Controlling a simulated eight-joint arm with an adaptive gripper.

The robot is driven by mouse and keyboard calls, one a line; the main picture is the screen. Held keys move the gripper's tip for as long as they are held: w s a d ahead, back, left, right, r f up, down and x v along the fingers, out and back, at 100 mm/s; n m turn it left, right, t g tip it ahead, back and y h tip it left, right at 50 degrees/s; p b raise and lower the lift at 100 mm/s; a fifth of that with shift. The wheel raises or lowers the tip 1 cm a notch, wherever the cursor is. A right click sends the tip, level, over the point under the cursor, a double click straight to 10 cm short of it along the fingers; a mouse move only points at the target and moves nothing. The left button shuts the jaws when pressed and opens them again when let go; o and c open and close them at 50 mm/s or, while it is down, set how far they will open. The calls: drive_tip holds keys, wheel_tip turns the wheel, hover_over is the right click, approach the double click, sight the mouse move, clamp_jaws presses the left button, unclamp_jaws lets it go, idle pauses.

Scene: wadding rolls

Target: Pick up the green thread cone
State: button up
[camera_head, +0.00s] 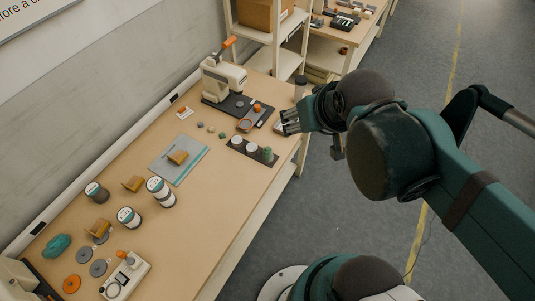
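A small green thread cone (267,154) stands at the right end of a dark strip-shaped tray (230,146) near the right edge of the workbench. Two white-topped cones or spools (251,149) stand in a row to its left on the same tray. My gripper (281,127) is above and slightly to the right of the green cone in the picture, apart from it. Its fingers point left over the bench edge. They are too small to tell whether they are open or shut, and nothing is visibly held.
A cream machine (222,78) stands on a dark base behind the tray. A dark-lidded jar (300,82) is behind my gripper. A cutting mat (162,168), several labelled jars and a teal bundle (56,246) lie left. The bench's front right is clear.

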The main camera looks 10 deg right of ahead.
drive_tip(key=shift+c, duration=1.3)
drive_tip(key=shift+w, duration=0.15)
drive_tip(key=n+g+h+b, duration=0.2)
drive_tip(key=n+g+b, duration=0.55)
drive_tip(key=n, duration=1.05)
hover_over(267, 148)
drive_tip(key=shift+t, duration=0.25)
drive_tip(key=f, duration=3)
drive_tip(key=shift+a+f, duration=0.3)
drive_tip(key=shift+a, duration=0.1)
drive_tip(key=shift+f+b, duration=0.3)
drive_tip(key=shift+f, duration=0.2)
drive_tip(key=shift+d+f, duration=0.15)
drive_tip(key=shift+f, duration=1.1)
